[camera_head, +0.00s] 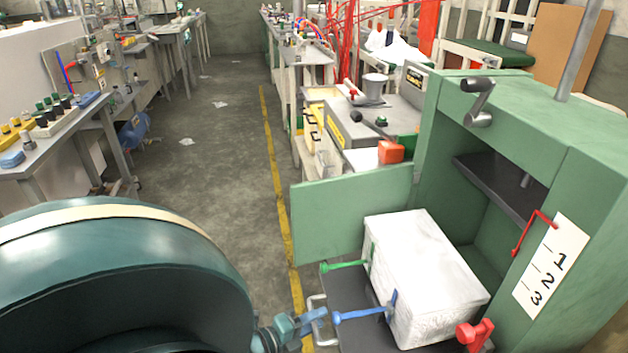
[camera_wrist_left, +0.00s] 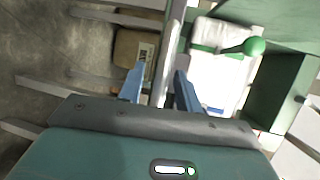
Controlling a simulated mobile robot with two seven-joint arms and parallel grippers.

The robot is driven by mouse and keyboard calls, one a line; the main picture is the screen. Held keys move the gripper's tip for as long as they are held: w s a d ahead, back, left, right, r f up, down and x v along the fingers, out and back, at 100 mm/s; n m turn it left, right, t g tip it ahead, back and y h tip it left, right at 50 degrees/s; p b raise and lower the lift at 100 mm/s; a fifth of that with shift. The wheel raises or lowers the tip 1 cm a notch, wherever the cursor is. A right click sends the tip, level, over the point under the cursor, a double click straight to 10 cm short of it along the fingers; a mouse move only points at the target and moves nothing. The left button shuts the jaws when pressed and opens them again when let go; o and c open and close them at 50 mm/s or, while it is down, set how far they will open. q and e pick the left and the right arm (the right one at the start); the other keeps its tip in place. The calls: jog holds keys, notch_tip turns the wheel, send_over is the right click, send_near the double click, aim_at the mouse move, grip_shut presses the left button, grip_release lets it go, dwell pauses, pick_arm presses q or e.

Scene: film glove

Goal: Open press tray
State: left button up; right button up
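The green press (camera_head: 590,165) stands at the right with its front open. Its dark grey tray (camera_head: 345,290) sticks out of the opening. A white wrapped block (camera_head: 425,265) sits on the tray, with green and blue straps. A pale metal handle (camera_head: 316,300) is at the tray's near-left edge. My left gripper (camera_head: 318,317) is at this handle. In the left wrist view its blue fingers (camera_wrist_left: 160,80) are apart, with a pale bar (camera_wrist_left: 170,60) running between them; firm contact does not show. My right gripper is not in view.
A green door panel (camera_head: 350,215) stands swung out left of the opening. A red clamp-like part (camera_head: 475,334) is at the tray's right. The press carries a crank (camera_head: 478,100) and a 1-2-3 scale (camera_head: 552,265). Floor (camera_head: 220,130) is free along the aisle.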

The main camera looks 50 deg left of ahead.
pick_arm(q)
jog(key=v, duration=1.3)
jog(key=shift+p, duration=0.45)
jog(key=shift+s, duration=0.1)
